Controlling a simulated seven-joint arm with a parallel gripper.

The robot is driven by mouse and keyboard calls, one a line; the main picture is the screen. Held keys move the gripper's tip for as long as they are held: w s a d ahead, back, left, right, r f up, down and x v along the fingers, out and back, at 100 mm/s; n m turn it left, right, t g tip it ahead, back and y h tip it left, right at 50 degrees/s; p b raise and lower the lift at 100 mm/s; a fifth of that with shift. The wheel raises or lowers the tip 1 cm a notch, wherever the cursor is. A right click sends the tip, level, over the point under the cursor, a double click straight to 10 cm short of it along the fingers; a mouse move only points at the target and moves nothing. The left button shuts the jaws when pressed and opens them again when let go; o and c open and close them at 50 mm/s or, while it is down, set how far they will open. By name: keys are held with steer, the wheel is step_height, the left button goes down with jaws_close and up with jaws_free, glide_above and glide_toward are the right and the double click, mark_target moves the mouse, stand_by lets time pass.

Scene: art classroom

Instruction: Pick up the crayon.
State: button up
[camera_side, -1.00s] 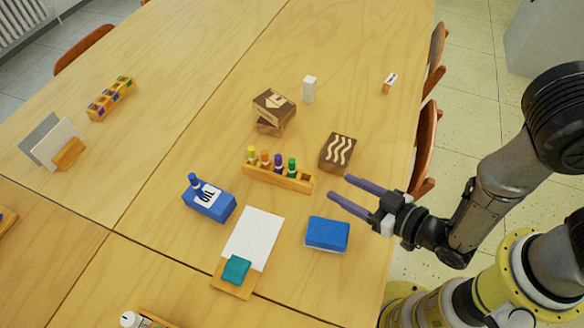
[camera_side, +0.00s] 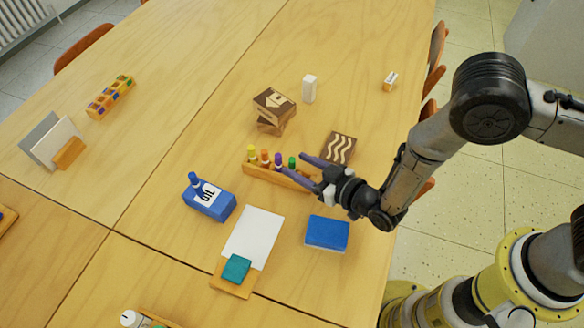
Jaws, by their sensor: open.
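A wooden rack (camera_side: 262,173) holds several upright crayon-like sticks: yellow (camera_side: 252,153), orange (camera_side: 265,157), purple (camera_side: 279,160) and green (camera_side: 292,162). A blue stick (camera_side: 194,181) also shows at the blue box (camera_side: 207,203) lettered "OIL". I cannot tell which one is the task's crayon. My gripper (camera_side: 292,166) is open, with its two long purple fingers reaching left to the right end of the rack, close to the green and purple sticks. The fingers hide part of the rack's right end. I see nothing between them, and contact is unclear.
A wave-patterned block (camera_side: 338,147) stands just behind my gripper, partly hidden. A blue pad (camera_side: 327,233) and white paper (camera_side: 252,236) lie in front. Stacked brown blocks (camera_side: 272,112), a white block (camera_side: 309,89) and a small orange-and-white item (camera_side: 389,81) are farther back.

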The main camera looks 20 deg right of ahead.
steer(key=shift+w+f, duration=0.1)
steer(key=shift+w, duration=0.15)
jaws_close()
stand_by(0.4)
